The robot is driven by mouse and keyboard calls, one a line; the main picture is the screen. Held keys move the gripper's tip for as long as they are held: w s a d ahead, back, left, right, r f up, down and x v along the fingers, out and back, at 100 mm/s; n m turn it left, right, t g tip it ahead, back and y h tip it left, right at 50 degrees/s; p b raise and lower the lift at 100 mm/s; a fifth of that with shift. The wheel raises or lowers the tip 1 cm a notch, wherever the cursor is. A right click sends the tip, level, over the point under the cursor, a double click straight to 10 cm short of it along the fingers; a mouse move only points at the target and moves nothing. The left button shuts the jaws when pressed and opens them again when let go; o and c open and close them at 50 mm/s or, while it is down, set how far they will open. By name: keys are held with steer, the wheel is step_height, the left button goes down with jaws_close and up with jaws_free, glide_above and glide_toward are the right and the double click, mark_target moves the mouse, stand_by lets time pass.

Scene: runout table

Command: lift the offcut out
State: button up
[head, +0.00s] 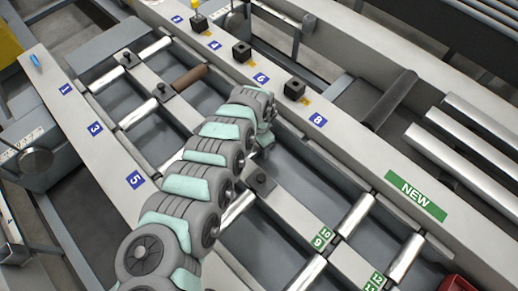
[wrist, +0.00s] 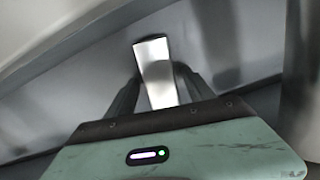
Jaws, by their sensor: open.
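A short, bright metal piece, which looks like the offcut (wrist: 155,68), stands out against a grey surface in the wrist view. My gripper (wrist: 159,76) has its two dark fingers apart, one on each side of the piece's lower part. I cannot tell whether either finger touches it. The lower end of the piece is hidden behind the gripper body. In the head view my arm reaches up from the bottom to the middle of the table and hides the gripper and the piece.
Silver rollers (head: 356,215) and a brown roller (head: 190,77) lie between the long grey rails. Black blocks (head: 295,89) stand on the far rail beside numbered labels. A green NEW label (head: 415,196) is at right. A red container (head: 456,284) shows at the bottom right.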

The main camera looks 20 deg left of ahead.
steer(key=shift+w+a+r, duration=0.1)
jaws_close()
stand_by(0.6)
